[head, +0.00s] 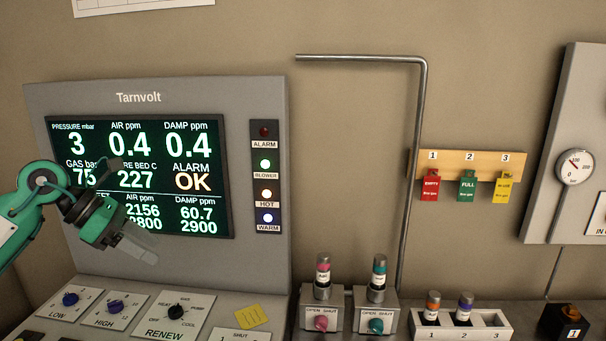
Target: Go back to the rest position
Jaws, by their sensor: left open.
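My left gripper (136,247) is in the head view at the left, on a green and grey arm that comes in from the left edge. It is open, with nothing seen between its fingers. It hangs in front of the lower left of the Tarnvolt display panel (261,96) and above the sloped console. It covers part of the screen (215,160). I cannot tell whether it touches the panel. My right gripper is not in view.
Below the gripper are the LOW knob (70,299), HIGH knob (115,306) and RENEW knob (176,312). Two valve blocks (320,305) with capped vials stand right of the console, beside a vial rack (488,322). Colored tags (467,187) hang on the wall. A bent pipe (421,130) runs down the wall.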

